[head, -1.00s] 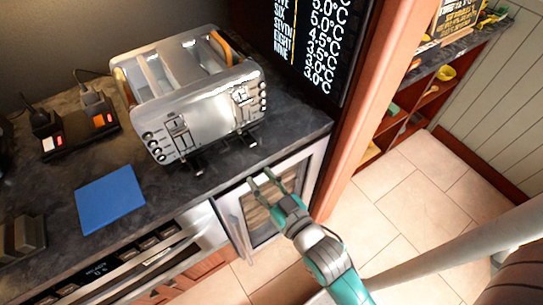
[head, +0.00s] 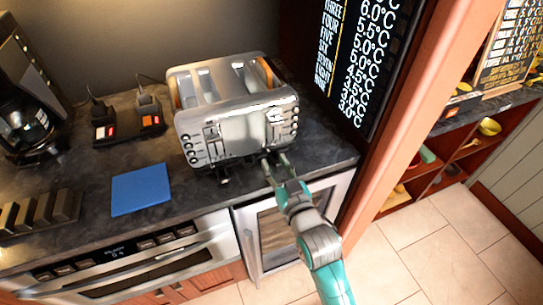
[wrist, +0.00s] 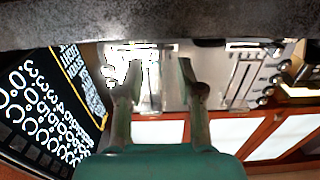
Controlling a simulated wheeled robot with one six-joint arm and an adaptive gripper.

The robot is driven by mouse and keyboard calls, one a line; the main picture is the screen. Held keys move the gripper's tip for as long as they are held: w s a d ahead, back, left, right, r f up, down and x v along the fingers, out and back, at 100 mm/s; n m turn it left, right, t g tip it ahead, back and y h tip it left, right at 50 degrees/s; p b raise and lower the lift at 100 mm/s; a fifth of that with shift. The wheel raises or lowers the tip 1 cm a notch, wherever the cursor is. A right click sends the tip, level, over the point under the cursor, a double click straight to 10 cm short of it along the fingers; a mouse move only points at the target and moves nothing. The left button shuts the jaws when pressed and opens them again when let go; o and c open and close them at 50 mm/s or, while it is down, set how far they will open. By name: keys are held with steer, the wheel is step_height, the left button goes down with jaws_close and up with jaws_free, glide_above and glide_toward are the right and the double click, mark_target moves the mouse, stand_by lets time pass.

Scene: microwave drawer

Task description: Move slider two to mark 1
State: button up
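A silver toaster (head: 235,125) stands on the dark counter. Its front has a left slider (head: 212,137) and a right slider (head: 272,117), each in an upright track with a dark lever low down. Both tracks show in the wrist view, which is upside down: the right slider (wrist: 147,75) and the left slider (wrist: 240,75). I cannot tell which is slider two or read the marks. My gripper (head: 277,161) is open and empty, low in front of the right slider. In the wrist view its fingers (wrist: 156,75) straddle that track; contact is not clear.
A blue mat (head: 141,189) lies on the counter (head: 80,190) left of the toaster. A black switch box (head: 129,127) and a coffee maker (head: 25,125) stand further left. An oven (head: 130,265) and a glass-fronted cabinet (head: 280,230) are below. A wooden post (head: 420,105) rises at right.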

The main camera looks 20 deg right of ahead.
mark_target(269, 153)
steer(key=shift+w, duration=1.75)
jaws_close()
